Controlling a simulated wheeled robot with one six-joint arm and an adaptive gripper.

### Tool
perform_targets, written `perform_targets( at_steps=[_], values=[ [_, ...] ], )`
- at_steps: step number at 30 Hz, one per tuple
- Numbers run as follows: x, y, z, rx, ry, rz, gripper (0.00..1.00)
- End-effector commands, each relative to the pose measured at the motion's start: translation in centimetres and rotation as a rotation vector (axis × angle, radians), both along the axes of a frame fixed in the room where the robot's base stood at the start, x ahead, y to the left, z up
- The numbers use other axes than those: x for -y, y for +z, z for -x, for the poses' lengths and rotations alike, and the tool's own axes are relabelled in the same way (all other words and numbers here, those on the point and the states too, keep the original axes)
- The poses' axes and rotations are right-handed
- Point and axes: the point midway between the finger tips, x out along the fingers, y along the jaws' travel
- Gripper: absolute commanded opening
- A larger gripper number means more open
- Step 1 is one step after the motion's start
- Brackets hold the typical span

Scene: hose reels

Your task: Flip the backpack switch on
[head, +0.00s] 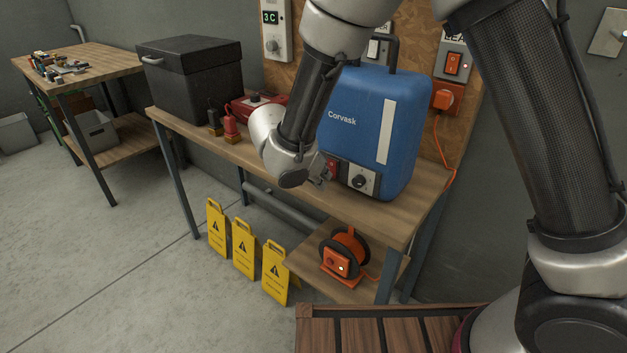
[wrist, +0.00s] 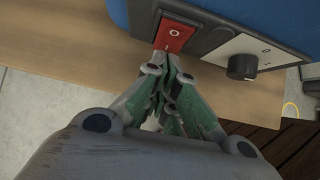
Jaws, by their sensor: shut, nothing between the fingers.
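The blue backpack unit (head: 365,130), marked "Corvask", stands upright on the wooden bench. Its lower front panel carries a red rocker switch (head: 332,168) and a black knob on a pale plate (head: 359,181). In the wrist view the red switch (wrist: 177,35) shows an O mark on its upper half and an I mark low down, close to my fingertips. My gripper (wrist: 168,60) is shut and empty, its tips right at the switch's lower edge; I cannot tell whether they touch it. In the head view my gripper (head: 323,177) is just in front of the panel. The switch's tilt is unclear.
The wooden bench (head: 400,219) also holds a black box (head: 192,80) and a red tool (head: 258,106). An orange hose or cable reel (head: 345,252) sits on the lower shelf. Yellow signs (head: 243,250) stand below. Another red switch (head: 453,63) is on the wall panel.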

Motion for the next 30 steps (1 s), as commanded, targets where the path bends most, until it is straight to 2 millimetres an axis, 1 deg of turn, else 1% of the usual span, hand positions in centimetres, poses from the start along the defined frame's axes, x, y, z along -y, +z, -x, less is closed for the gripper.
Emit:
perform_targets(
  at_steps=[11, 14, 21, 26, 30],
  values=[
    [0.1, 0.0, -0.2, 0.0, 0.001, 0.0, 0.0],
    [0.6, -0.4, -0.7, 0.0, -0.001, 0.001, 0.0],
    [0.5, -0.3, -0.7, 0.0, 0.001, 0.0, 0.0],
    [0.5, 0.1, -0.7, 0.002, 0.001, -0.001, 0.0],
    [0.4, 0.7, -0.7, 0.002, 0.001, -0.001, 0.0]
  ],
)
